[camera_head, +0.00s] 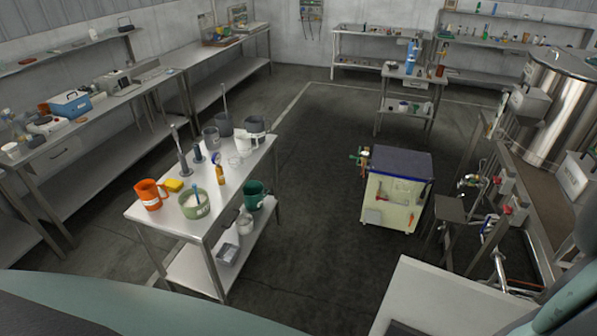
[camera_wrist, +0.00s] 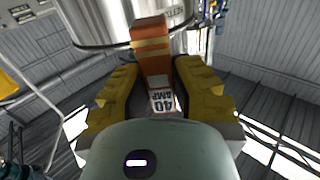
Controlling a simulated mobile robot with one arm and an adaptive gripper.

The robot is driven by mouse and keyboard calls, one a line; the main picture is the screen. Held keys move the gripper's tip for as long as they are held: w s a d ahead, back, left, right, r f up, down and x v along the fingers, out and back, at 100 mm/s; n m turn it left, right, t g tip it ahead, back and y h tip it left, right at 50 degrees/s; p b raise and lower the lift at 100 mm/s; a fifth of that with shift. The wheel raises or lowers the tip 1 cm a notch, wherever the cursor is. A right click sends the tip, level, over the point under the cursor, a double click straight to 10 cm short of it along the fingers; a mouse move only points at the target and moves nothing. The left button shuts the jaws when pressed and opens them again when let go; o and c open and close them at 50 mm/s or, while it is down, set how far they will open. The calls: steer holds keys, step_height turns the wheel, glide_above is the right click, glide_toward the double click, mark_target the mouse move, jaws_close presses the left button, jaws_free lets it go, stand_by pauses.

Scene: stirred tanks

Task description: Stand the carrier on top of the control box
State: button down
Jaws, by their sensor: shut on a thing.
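The carrier (camera_wrist: 152,48) is an orange-brown block with a pale band and a white label reading "40 AMP". In the wrist view it stands between the yellow fingers of my gripper (camera_wrist: 156,75), which is shut on it. Its far end sticks out beyond the fingertips. My gripper and the carrier do not show in the head view. Two pale boxes are by the steel tank at the right of the head view: a grey one (camera_head: 529,104) and a lower one with a green-marked label (camera_head: 574,178). I cannot tell which is the control box.
A steel tank (camera_head: 560,110) stands at the right, with valves and pipes below. A cream cabinet with a dark top (camera_head: 402,160) stands mid-floor. A steel table (camera_head: 160,213) with jugs and pots is left of centre. The dark floor between them is clear.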

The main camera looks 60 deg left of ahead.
steer(key=shift+w+d+r, duration=0.2)
steer(key=shift+w+r, duration=0.05)
steer(key=shift+w, duration=0.15)
steer(key=w+d, duration=0.2)
steer(key=w, duration=0.2)
steer(key=w+d+f+b, duration=0.1)
steer(key=w+d, duration=0.1)
steer(key=w, duration=0.2)
steer(key=w+d+b, duration=0.1)
steer(key=w+d, duration=0.1)
steer(key=w, duration=0.3)
steer(key=shift+d+f, duration=0.3)
steer(key=shift+d, duration=0.05)
steer(key=shift+w+d+f+b, duration=0.15)
steer(key=shift+f+b, duration=1.1)
steer(key=shift+f, duration=0.45)
steer(key=shift+f, duration=0.1)
steer(key=shift+f, duration=0.15)
steer(key=c, duration=1)
jaws_free()
steer(key=shift+o, duration=0.2)
